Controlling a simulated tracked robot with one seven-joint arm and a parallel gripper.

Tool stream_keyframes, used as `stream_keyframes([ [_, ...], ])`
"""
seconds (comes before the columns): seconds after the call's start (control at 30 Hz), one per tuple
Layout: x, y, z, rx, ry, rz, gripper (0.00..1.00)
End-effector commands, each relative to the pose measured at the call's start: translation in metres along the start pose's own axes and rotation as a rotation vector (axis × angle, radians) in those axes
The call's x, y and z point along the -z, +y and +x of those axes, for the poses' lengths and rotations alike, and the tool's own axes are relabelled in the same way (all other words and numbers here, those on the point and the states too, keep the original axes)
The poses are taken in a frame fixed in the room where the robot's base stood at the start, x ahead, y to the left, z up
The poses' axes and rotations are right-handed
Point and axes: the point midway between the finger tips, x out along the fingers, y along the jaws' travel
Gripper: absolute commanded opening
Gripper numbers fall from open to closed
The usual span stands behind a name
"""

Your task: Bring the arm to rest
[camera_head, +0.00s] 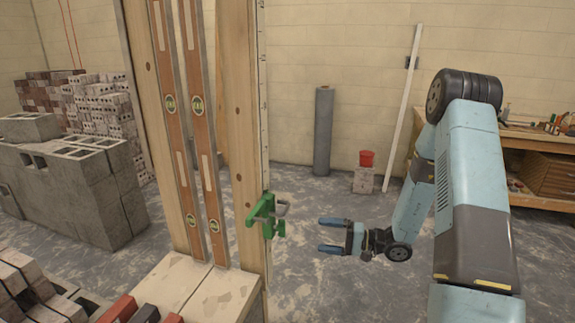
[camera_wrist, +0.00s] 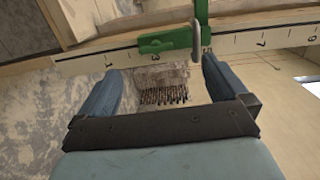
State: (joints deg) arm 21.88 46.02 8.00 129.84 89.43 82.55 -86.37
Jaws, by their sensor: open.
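My gripper (camera_head: 329,236) is open and empty, held out to the left in the head view. Its two blue fingers also show in the wrist view (camera_wrist: 160,85), spread apart with nothing between them. My arm (camera_head: 470,190) comes down from the right side and bends back at the wrist. The fingers point toward a green clamp (camera_head: 262,216) on a wooden post, with a gap between them. The clamp also shows in the wrist view (camera_wrist: 165,43), beyond the fingertips.
Wooden posts (camera_head: 238,110) hold two long spirit levels (camera_head: 188,120) and a marked white strip. Grey blocks (camera_head: 75,185) stand at the left. A grey roll (camera_head: 323,130), a red tub (camera_head: 366,158) and a white pole (camera_head: 402,110) stand behind. A workbench (camera_head: 545,140) is at the right.

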Motion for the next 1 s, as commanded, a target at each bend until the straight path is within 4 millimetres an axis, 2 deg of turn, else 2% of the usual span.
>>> stream_keyframes([
  [0.1,-0.014,-0.027,0.004,-0.047,-0.084,-0.01,1.0],
  [0.4,-0.057,-0.084,0.005,-0.223,-0.279,-0.025,1.0],
  [0.67,-0.095,-0.124,-0.004,-0.413,-0.393,-0.054,1.0],
  [1.0,-0.14,-0.166,-0.027,-0.69,-0.451,-0.12,1.0],
])
